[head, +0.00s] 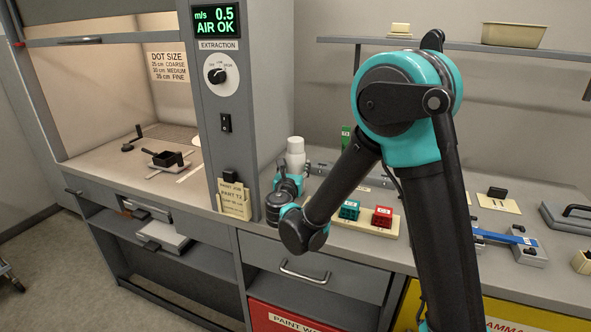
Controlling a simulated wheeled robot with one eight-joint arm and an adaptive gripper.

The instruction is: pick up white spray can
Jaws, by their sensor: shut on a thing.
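The white spray can (296,158) stands upright on the grey bench, just right of the extraction cabinet. Its cap and upper body show; its lower part is hidden behind my gripper and wrist. My gripper (293,180) is at the can's lower body and shut on it. The fingers are small and partly hidden by the wrist, and I cannot tell whether the can's base touches the bench.
The extraction cabinet (240,92) stands close on the left, with a paper card (234,200) at its foot. Right of my forearm are a green block (349,210) and a red block (382,216) on a pale board. A wall shelf (450,43) hangs behind.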

